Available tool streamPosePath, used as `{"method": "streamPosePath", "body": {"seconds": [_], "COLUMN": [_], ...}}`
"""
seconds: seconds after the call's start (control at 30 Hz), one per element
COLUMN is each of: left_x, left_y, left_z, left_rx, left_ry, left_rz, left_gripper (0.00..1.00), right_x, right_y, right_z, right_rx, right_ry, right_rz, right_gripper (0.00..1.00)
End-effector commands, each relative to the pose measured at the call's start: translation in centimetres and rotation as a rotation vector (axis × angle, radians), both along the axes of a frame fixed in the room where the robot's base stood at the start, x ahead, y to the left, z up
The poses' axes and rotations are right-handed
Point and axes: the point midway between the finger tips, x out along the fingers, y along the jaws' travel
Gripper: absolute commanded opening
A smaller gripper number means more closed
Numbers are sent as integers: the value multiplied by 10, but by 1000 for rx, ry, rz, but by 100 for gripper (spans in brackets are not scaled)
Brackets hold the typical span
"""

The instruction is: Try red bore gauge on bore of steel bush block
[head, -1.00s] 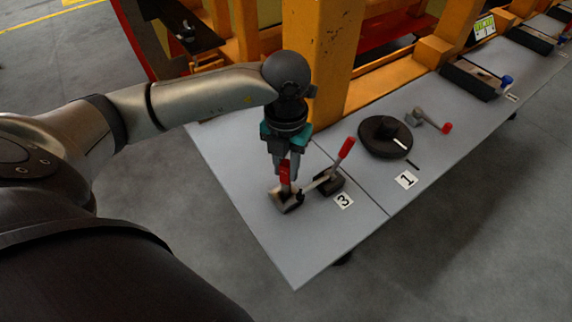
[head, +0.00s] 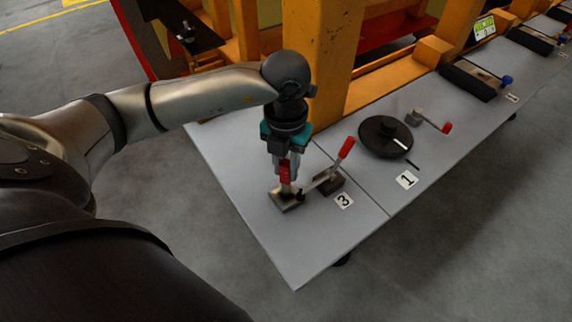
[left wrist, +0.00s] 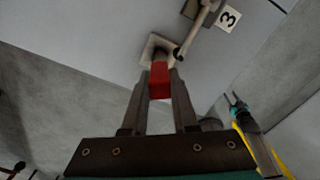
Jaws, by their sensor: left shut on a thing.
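My left gripper (head: 286,171) points down over the near end of the grey table. It is shut on the red bore gauge (head: 285,175). In the left wrist view the gauge's red handle (left wrist: 159,80) sits between the two fingers. The steel bush block (head: 284,201) lies on the table right below the gauge. It also shows in the left wrist view (left wrist: 149,51), partly hidden by the gauge. The gauge's lower end is at the block, but I cannot tell whether it is in the bore. My right gripper is not in view in the head view.
A toggle clamp with a red handle (head: 346,148) stands close right of the block, by the number 3 label (head: 344,201). A black round disc (head: 385,137) and number 1 label (head: 407,180) are farther right. An orange post (head: 318,60) rises behind. The table's near corner is clear.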

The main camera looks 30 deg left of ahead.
Motion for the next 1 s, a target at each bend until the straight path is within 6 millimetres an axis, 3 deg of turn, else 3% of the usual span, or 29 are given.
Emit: {"method": "streamPosePath", "body": {"seconds": [0.47, 1.0], "left_x": [-1, 0], "left_y": [0, 0], "left_z": [17, 55], "left_rx": [1, 0], "left_ry": [3, 1], "left_rz": [-1, 0], "left_gripper": [0, 0], "right_x": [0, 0], "right_y": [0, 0], "right_z": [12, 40], "right_rx": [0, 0], "right_ry": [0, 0], "right_rz": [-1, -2], "right_gripper": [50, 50]}}
